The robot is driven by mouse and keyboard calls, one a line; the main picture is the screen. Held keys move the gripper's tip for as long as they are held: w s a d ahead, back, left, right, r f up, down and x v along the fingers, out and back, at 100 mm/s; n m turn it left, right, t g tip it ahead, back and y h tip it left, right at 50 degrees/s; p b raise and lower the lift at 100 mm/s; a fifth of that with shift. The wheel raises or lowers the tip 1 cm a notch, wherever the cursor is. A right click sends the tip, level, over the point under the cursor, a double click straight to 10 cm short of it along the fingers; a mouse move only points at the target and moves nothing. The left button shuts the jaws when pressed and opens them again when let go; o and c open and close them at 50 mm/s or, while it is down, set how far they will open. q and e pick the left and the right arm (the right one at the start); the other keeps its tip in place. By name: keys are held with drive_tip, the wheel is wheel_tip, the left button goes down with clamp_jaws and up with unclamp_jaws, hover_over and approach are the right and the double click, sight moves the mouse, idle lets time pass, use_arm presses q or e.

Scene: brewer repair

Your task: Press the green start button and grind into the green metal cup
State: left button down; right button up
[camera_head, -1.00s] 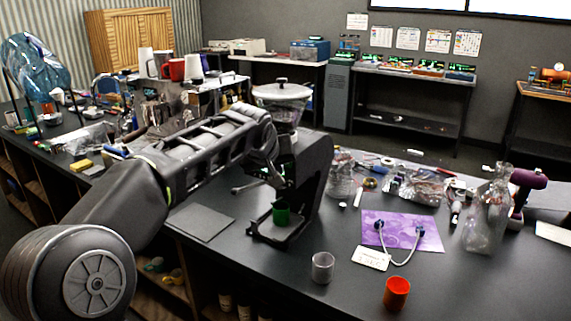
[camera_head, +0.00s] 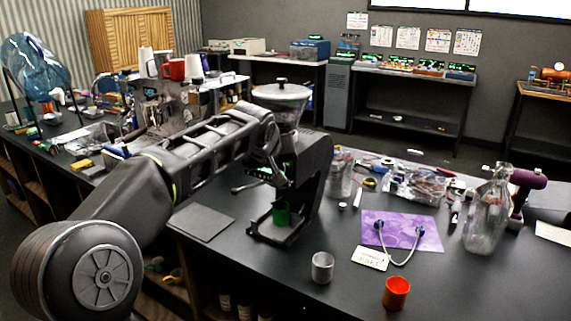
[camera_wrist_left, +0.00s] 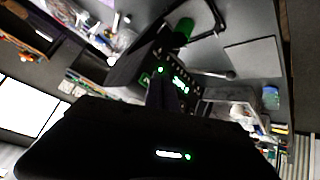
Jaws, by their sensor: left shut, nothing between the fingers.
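The black grinder (camera_head: 314,168) stands on the dark bench with a clear hopper (camera_head: 281,100) on top. The green metal cup (camera_head: 282,213) is upright on the grinder's base, under its head; it also shows in the left wrist view (camera_wrist_left: 184,27). In the left wrist view the grinder's front panel has a lit green display (camera_wrist_left: 180,85) and a small green light (camera_wrist_left: 161,70); I cannot tell which is the start button. My left gripper (camera_wrist_left: 163,88) is shut and empty, its fingertips close to this panel; contact cannot be told. My right gripper is not in view.
A grey cup (camera_head: 322,267) and an orange cup (camera_head: 397,292) stand near the bench's front edge. A purple mat (camera_head: 415,222) bears a blue-ended cable. A glass flask (camera_head: 487,225) stands at the right. A flat grey pad (camera_head: 200,221) lies left of the grinder.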

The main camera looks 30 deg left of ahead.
use_arm(q)
drive_tip(key=shift+w, duration=0.4)
idle(0.3)
drive_tip(key=shift+s, duration=0.1)
drive_tip(key=shift+s+b, duration=0.45)
drive_tip(key=shift+s, duration=0.25)
drive_tip(key=shift+s, duration=0.15)
drive_tip(key=s+b, duration=0.3)
drive_tip(key=s, duration=0.1)
drive_tip(key=shift+s+d, duration=0.1)
drive_tip(key=shift+s, duration=0.25)
